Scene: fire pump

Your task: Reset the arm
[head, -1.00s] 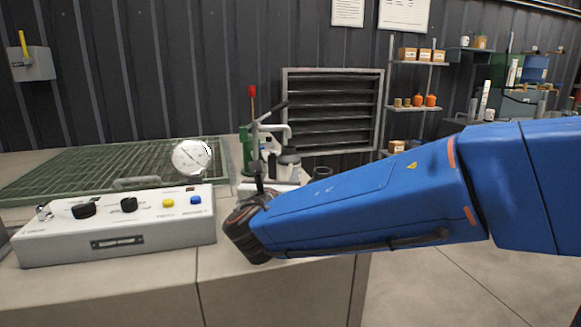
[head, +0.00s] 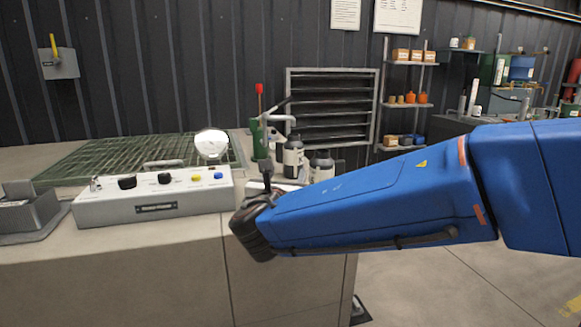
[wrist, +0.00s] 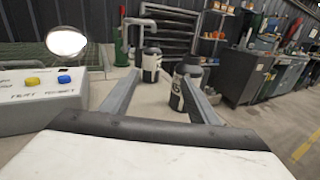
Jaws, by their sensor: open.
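My blue arm reaches in from the right in the head view and ends over the front right part of the bench. My gripper (wrist: 162,80) shows in the wrist view as two grey fingers spread apart, with nothing between them at the tips. In the head view the fingers are mostly hidden behind the arm's dark wrist. Two dark bottles with pale labels stand ahead on the bench: one (wrist: 151,65) beyond the fingers and a nearer one (wrist: 186,84) by the right finger. Whether the right finger touches the nearer bottle I cannot tell.
A green pump (head: 259,140) with a red-tipped lever stands behind. A green grate (head: 120,160) covers the back left. Open floor lies right of the bench (head: 120,265).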

